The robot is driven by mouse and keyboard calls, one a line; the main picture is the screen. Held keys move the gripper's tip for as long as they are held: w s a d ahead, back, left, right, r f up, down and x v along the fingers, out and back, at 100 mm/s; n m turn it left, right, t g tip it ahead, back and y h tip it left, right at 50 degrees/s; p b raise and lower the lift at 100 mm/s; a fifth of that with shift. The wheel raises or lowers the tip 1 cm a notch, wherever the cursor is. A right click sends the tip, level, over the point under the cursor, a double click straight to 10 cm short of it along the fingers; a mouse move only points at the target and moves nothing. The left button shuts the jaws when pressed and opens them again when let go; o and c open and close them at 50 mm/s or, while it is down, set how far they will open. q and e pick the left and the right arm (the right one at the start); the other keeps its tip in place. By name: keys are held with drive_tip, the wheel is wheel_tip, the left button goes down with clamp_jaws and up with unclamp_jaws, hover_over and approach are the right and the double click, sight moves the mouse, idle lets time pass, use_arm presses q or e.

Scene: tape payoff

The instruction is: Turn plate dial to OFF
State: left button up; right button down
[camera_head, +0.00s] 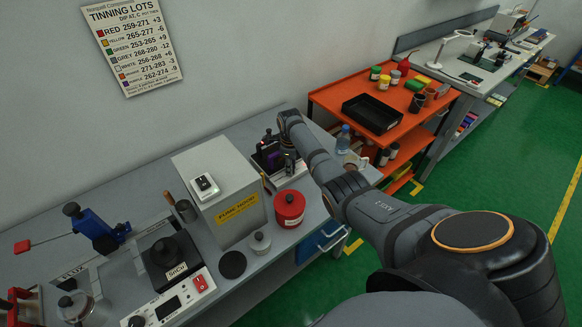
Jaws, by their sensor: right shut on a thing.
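The hot plate's pale control panel (178,305) is at the bottom left, with a small dark display (168,307), a red switch (201,283) and a black dial (137,321) at its left end, near the picture's lower edge. The dial's setting is too small to read. A dark pot labelled SnCu (167,254) stands on the plate. My right gripper (287,163) is far from the dial, at the back of the bench, pointing down by a dark device. It is shut on a small purple thing (274,159), mostly hidden. My left gripper is not in view.
A blue lever tool (95,230) stands left. An orange cart (345,92) with a black tray is beyond.

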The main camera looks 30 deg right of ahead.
drive_tip(key=n+p, duration=0.2)
drive_tip(key=shift+r+n, duration=0.1)
drive_tip(key=shift+n, duration=0.3)
drive_tip(key=n+p, duration=0.1)
drive_tip(key=n, duration=0.1)
drive_tip(key=shift+s+n, duration=0.1)
drive_tip(key=shift+n, duration=0.3)
drive_tip(key=n, duration=0.2)
drive_tip(key=shift+n+p, duration=0.35)
drive_tip(key=shift+n, duration=0.05)
drive_tip(key=n, duration=0.4)
drive_tip(key=shift+y, duration=0.3)
drive_tip(key=n, duration=0.5)
drive_tip(key=shift+n, duration=0.4)
